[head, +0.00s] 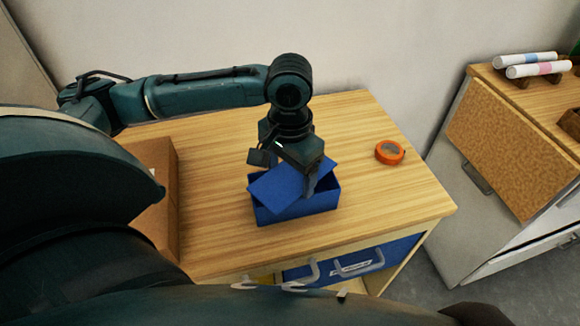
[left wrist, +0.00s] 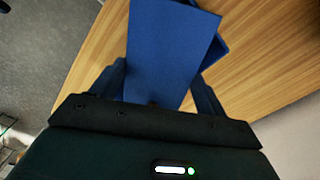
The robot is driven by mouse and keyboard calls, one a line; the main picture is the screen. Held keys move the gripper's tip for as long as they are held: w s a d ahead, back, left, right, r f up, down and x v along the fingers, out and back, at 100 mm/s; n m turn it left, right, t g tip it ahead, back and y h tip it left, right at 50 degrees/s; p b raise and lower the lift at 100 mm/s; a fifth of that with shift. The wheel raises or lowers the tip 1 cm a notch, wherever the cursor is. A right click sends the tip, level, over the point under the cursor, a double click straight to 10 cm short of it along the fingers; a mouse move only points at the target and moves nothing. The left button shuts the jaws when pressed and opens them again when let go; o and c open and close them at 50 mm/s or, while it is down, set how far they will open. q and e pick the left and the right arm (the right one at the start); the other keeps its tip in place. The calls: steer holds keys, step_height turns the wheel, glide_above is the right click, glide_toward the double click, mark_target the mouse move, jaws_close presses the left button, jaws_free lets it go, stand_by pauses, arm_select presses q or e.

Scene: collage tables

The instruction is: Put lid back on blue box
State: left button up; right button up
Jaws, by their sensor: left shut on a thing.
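The blue box (head: 296,208) stands on the wooden table. The blue lid (head: 277,190) is over the box, turned at an angle to it, with a corner past the box's left rim. My left gripper (head: 312,183) reaches down from above and is shut on the lid. In the left wrist view the lid (left wrist: 168,50) lies between the two fingers (left wrist: 160,85), with part of the box (left wrist: 214,50) showing behind it. I cannot tell whether the lid touches the box rim. My right gripper is not in view.
An orange roll of tape (head: 390,152) lies on the table (head: 390,195) to the right of the box. A brown carton (head: 160,190) stands at the left. A second cabinet with paper rolls (head: 530,62) is at the far right. The tabletop behind the box is clear.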

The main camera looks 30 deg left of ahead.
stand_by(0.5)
arm_select(q)
steer(key=shift+p, duration=0.7)
stand_by(0.5)
steer(key=o, duration=1.1)
steer(key=shift+r+p, duration=1.35)
steer(key=shift+p, duration=0.55)
steer(key=shift+r+p, duration=0.55)
steer(key=shift+r, duration=1.6)
